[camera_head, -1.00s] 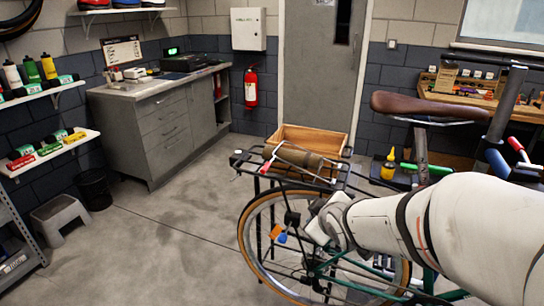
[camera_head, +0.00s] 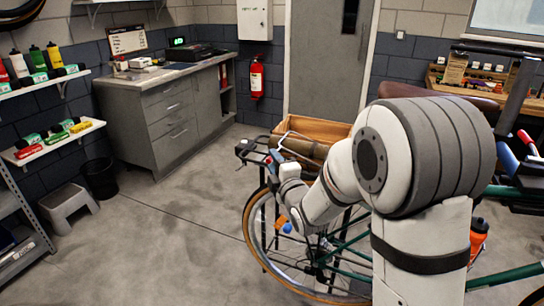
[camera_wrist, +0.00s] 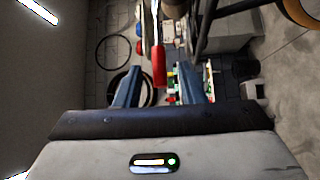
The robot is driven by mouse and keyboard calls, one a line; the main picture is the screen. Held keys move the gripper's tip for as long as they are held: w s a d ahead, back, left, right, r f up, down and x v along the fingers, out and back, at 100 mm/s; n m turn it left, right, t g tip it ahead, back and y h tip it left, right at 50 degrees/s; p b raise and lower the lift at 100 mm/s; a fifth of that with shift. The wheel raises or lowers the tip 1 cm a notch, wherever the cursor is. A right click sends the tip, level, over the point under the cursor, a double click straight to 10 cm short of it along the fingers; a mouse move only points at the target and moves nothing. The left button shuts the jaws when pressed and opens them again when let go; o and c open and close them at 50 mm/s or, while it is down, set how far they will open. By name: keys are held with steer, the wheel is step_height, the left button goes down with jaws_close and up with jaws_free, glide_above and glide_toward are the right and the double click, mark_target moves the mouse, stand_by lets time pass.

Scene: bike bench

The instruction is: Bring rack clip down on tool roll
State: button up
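The tool roll (camera_head: 302,147), an olive-brown bundle, lies on the black rear rack of the bike. The rack clip (camera_head: 290,134) is a pale wire frame over the roll, with a red tip at its end. My gripper (camera_head: 270,164) is at the left end of the rack, close to that red tip. In the wrist view, my gripper's two blue-grey fingers (camera_wrist: 161,88) stand apart, with the clip's red tip (camera_wrist: 159,68) between them and gaps on both sides. My arm hides part of the rack and roll.
A wooden box (camera_head: 318,128) stands behind the rack. The bike's rear wheel (camera_head: 252,240) is below it, and the saddle (camera_head: 440,92) is partly hidden by my arm. A grey cabinet (camera_head: 170,120) stands at the back left; the floor between is clear.

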steer(key=shift+x, duration=1.35)
steer(key=shift+c, duration=0.6)
jaws_close()
